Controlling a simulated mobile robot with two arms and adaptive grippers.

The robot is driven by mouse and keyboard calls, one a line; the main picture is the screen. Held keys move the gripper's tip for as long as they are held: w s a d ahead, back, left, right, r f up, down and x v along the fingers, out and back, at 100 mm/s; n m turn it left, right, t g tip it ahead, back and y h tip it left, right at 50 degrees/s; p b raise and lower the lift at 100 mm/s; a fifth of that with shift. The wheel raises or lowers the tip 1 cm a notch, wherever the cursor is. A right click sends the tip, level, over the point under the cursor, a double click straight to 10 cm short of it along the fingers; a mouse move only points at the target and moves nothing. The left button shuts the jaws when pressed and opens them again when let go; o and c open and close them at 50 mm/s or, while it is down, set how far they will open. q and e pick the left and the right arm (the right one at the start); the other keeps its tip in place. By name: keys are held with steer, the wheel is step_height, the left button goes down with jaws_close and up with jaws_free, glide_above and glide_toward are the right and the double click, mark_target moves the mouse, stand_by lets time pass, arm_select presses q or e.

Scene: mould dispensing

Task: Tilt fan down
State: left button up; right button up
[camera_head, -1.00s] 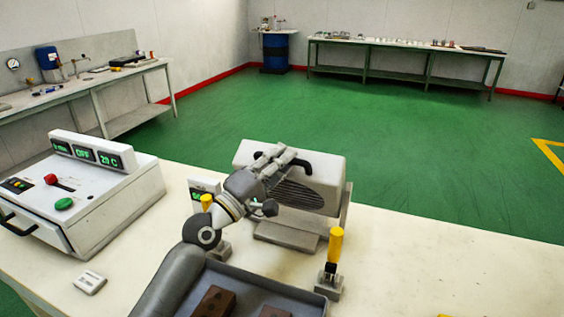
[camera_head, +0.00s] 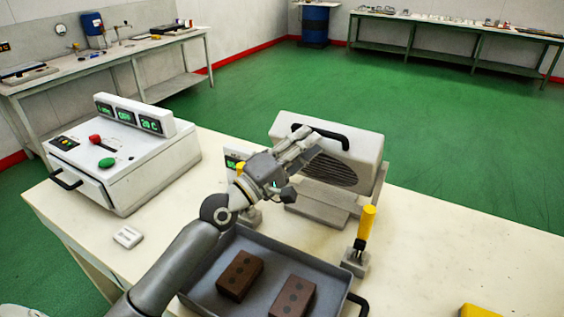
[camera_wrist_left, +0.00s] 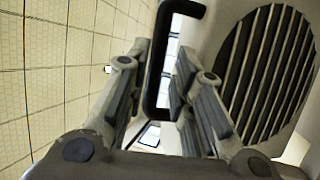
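The fan (camera_head: 360,150) is a light grey box with a dark slatted grille and a black bar handle (camera_head: 335,133) on top. It stands on a grey base at the table's back edge. My left gripper (camera_head: 303,146) is at the fan's left upper side, close to the handle. In the left wrist view, the gripper (camera_wrist_left: 158,95) has its fingers spread, and the black handle (camera_wrist_left: 153,75) passes between them. The grille (camera_wrist_left: 268,70) is at the right there. Whether a finger touches the handle cannot be told. My right gripper is not in view.
A grey tray (camera_head: 245,312) with two brown moulds (camera_head: 240,275) lies in front of the fan. A yellow-handled clamp (camera_head: 364,228) stands right of it. A white control box (camera_head: 140,170) is at the left. The table's right part is mostly clear.

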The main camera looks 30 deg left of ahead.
arm_select(q)
steer(key=v, duration=0.8)
stand_by(0.7)
